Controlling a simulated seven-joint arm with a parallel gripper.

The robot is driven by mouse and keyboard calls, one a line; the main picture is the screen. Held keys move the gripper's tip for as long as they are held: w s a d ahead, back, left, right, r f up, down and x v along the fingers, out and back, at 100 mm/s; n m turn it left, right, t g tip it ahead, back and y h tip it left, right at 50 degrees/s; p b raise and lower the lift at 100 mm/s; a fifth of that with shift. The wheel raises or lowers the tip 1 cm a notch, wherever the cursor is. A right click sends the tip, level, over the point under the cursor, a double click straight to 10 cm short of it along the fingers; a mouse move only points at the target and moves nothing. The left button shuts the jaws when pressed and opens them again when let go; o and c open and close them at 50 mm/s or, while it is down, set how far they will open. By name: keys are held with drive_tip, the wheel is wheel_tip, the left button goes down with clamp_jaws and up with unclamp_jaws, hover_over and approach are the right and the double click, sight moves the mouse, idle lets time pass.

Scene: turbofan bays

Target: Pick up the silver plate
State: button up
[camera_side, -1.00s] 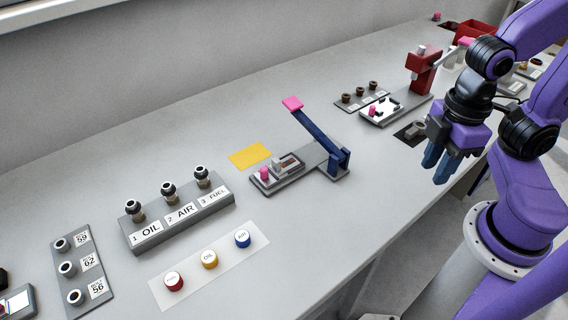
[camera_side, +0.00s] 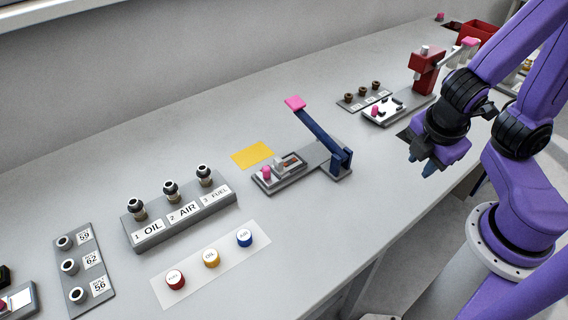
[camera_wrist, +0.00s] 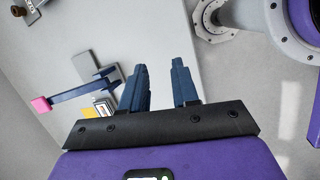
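My gripper (camera_side: 428,166) is at the right of the bench, above its front edge, in the side view. In the wrist view its two blue fingers (camera_wrist: 160,80) are apart, with only bare bench between them. I cannot pick out the silver plate for certain.
A lever fixture with a blue arm and pink tip (camera_side: 318,132) stands mid-bench, beside a yellow sheet (camera_side: 252,155). A red press (camera_side: 424,70) stands behind my gripper. The labelled rack (camera_side: 180,215) and coloured caps (camera_side: 211,257) are left. Bench between fixture and gripper is clear.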

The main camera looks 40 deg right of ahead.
drive_tip(key=w+f+n+t+h, duration=0.2)
drive_tip(key=w+n+t, duration=0.1)
drive_tip(key=w+n, duration=0.1)
drive_tip(key=n+t+y, duration=0.5)
drive_tip(key=n+t, duration=0.4)
drive_tip(key=n, duration=0.7)
approach(281, 163)
drive_tip(key=shift+d+r+x, duration=0.1)
drive_tip(key=shift+x, duration=0.9)
drive_tip(key=shift+d+r+x, duration=0.15)
drive_tip(key=shift+x, duration=0.9)
drive_tip(key=shift+a+f+x, duration=0.1)
drive_tip(key=shift+x, duration=1.45)
drive_tip(key=shift+a+f+x, duration=0.1)
drive_tip(key=shift+f+x, duration=0.05)
drive_tip(key=shift+x, duration=1.45)
drive_tip(key=shift+s, duration=0.1)
clamp_jaws()
